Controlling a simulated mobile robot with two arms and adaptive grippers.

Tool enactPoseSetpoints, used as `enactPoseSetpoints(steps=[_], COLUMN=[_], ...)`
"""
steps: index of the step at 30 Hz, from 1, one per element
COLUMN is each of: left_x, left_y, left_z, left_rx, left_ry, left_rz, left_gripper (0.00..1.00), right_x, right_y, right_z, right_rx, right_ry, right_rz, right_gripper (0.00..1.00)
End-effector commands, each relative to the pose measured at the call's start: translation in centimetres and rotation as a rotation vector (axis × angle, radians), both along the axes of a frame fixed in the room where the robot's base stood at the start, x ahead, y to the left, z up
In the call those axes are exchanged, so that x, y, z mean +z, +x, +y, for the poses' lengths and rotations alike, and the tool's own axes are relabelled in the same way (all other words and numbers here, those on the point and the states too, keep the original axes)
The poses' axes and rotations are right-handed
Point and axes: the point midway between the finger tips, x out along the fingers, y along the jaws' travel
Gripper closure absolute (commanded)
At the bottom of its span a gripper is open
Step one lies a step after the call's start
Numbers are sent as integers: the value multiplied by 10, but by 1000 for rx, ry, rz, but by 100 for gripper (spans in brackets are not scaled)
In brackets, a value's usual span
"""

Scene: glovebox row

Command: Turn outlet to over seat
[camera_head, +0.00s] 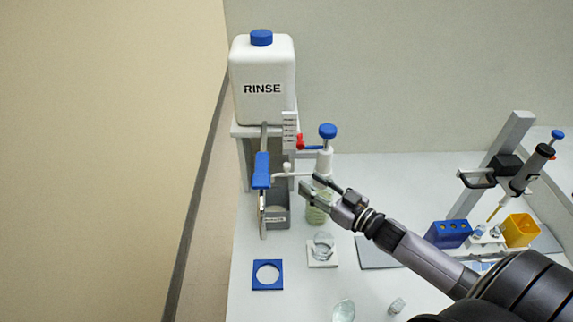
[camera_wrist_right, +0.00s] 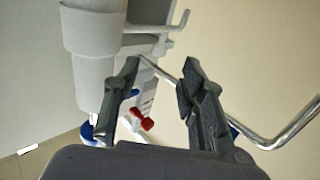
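A white jug marked RINSE (camera_head: 262,85) stands on a raised stand. A thin metal tube with a blue sleeve (camera_head: 261,172) hangs in front of it, its lower end pointing down beside a small grey box. In the right wrist view a bent metal tube (camera_wrist_right: 262,142) runs behind my fingers. A blue square seat with a round hole (camera_head: 267,262) lies empty on the bench, nearer than the tube's end. My right gripper (camera_head: 310,190) is beside the white dispenser, right of the blue sleeve. Its fingers (camera_wrist_right: 161,75) are apart, with nothing clearly held. My left gripper is not in view.
The blue-knobbed dispenser (camera_head: 327,131) with a red valve (camera_head: 299,141) stands close to my right gripper. A glass beaker (camera_head: 322,243) sits on a white square seat. A blue rack (camera_head: 447,234) and yellow box (camera_head: 521,229) are at the right. Loose glassware (camera_head: 344,310) lies in front.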

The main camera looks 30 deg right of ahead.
Motion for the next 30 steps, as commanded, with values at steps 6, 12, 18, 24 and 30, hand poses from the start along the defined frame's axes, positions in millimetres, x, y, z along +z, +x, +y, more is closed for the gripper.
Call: enactPoseSetpoints(steps=[6,12,18,24,30], left_x=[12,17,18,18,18], left_y=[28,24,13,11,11], left_z=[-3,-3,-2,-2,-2], left_rx=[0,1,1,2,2], left_ry=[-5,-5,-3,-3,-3], left_rz=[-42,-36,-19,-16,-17], left_gripper=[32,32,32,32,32], right_x=[4,2,1,0,0], right_y=[42,74,90,93,92], right_z=[15,25,31,33,33], right_rx=[0,-1,0,1,1], right_ry=[-1,1,-1,-1,-1], right_rz=[-4,-2,0,0,0], right_gripper=[62,62,62,62,66])
